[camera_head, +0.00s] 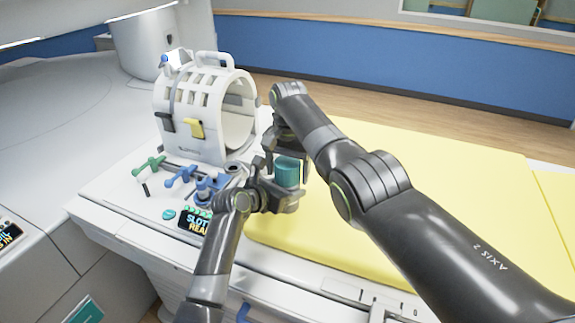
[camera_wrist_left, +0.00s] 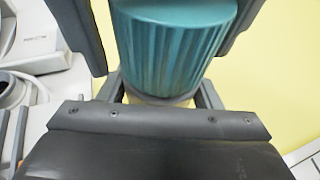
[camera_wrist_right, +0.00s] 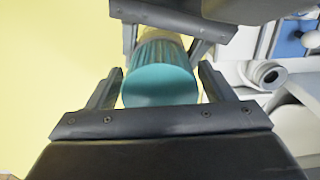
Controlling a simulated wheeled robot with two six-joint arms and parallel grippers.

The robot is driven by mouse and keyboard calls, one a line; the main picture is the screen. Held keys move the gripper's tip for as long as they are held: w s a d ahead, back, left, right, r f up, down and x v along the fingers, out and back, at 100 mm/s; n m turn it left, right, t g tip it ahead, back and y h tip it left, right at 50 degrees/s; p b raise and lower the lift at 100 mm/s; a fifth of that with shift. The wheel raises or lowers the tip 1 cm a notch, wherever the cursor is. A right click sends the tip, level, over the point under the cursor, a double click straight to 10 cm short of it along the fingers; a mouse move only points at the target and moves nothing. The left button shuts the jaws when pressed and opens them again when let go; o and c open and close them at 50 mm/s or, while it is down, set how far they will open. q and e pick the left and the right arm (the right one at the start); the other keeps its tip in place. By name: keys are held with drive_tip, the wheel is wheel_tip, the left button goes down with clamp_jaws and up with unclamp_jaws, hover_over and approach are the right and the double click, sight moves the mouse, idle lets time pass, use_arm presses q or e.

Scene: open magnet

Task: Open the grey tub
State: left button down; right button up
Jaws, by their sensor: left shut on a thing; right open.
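The tub stands upright above the yellow pad, with a ribbed teal lid (camera_head: 287,172). The lid also shows in the left wrist view (camera_wrist_left: 172,45) and the right wrist view (camera_wrist_right: 160,78). Only a narrow pale strip of the tub's body (camera_wrist_right: 160,33) shows below the lid, so its grey colour is hard to tell. My left gripper (camera_head: 277,197) is shut on the tub low down, below the lid. My right gripper (camera_head: 289,150) is open above, with its fingers on either side of the lid. Whether they touch the lid cannot be told.
A white ring-shaped coil (camera_head: 205,110) stands at the left. Blue and green handled fittings (camera_head: 180,177) and a dark display (camera_head: 198,220) lie before it on the white bench. The yellow pad (camera_head: 440,150) is clear to the right, behind my right arm.

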drive_tip(key=c, duration=1)
drive_tip(key=shift+o, duration=0.2)
drive_tip(key=n, duration=0.9)
drive_tip(key=shift+r, duration=0.15)
drive_tip(key=shift+r, duration=1.05)
